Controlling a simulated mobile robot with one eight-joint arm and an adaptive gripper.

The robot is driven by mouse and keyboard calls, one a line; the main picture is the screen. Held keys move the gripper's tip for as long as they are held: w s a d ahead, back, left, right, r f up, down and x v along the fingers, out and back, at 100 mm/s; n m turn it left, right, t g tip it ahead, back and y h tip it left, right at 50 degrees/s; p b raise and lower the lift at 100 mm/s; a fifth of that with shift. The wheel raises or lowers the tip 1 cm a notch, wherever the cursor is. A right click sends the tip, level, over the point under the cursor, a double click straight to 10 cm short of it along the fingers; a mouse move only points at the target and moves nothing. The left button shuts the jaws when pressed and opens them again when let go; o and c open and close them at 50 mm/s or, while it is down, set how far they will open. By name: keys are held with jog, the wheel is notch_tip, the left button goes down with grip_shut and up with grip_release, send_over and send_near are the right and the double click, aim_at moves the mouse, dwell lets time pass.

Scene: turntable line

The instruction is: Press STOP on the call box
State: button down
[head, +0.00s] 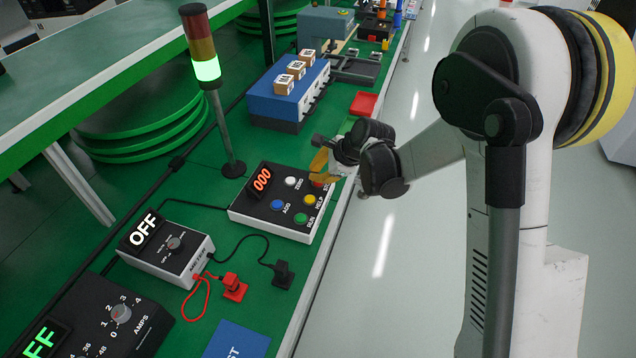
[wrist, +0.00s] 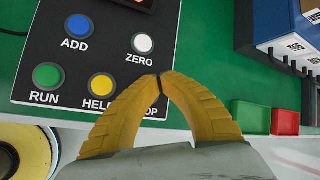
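The call box (head: 265,219) is a black-topped box on the green bench with a display reading 000. In the wrist view its panel (wrist: 110,55) shows blue ADD (wrist: 78,26), white ZERO (wrist: 142,43), green RUN (wrist: 47,76) and yellow HELP (wrist: 101,86) buttons. The STOP button is hidden behind my fingers in the wrist view; only the end of its label shows between them. In the head view a bit of red-orange shows at its corner under my gripper (head: 318,163). My gripper's yellow fingers (wrist: 158,82) meet at the tips, empty, over that corner. Contact cannot be told.
A signal tower (head: 207,70) with its green section lit stands behind the box. A meter reading OFF (head: 165,248), red and black plugs (head: 234,287), and a blue case with small boxes (head: 275,105) are nearby. Red (head: 364,104) and green trays lie beyond. The aisle is clear.

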jog(key=shift+f+b, duration=0.3)
jog(key=shift+f, duration=0.1)
dwell(0.6)
jog(key=shift+r, duration=0.15)
jog(key=shift+r+p, duration=0.5)
jog(key=shift+r, duration=0.15)
jog(key=shift+r, duration=0.15)
jog(key=shift+r+p, duration=1.65)
jog(key=shift+r, duration=0.7)
